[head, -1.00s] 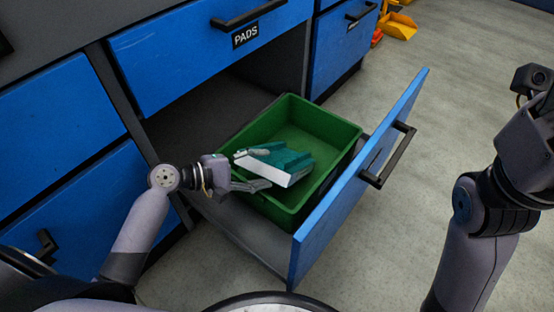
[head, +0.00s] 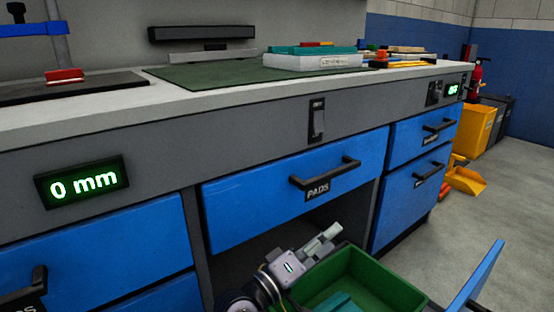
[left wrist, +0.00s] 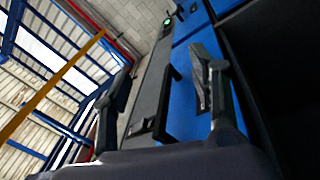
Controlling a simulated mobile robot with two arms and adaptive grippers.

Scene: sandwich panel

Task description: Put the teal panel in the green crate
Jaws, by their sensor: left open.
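The green crate (head: 402,292) stands at the bottom of the head view, cut off by the frame edge. A teal panel (head: 341,303) lies inside the crate, with only part of it showing; its lower part is out of frame. My left gripper (head: 328,240) is above the crate's back left rim, apart from the panel. It is open, and the left wrist view shows its spread fingers (left wrist: 163,80) with nothing held between them. The right gripper is not in view.
An open blue drawer front (head: 478,280) stands right of the crate. The closed PADS drawer (head: 290,190) is above and behind. The bench top holds a green mat (head: 205,74) and a white box (head: 310,62) with teal on top.

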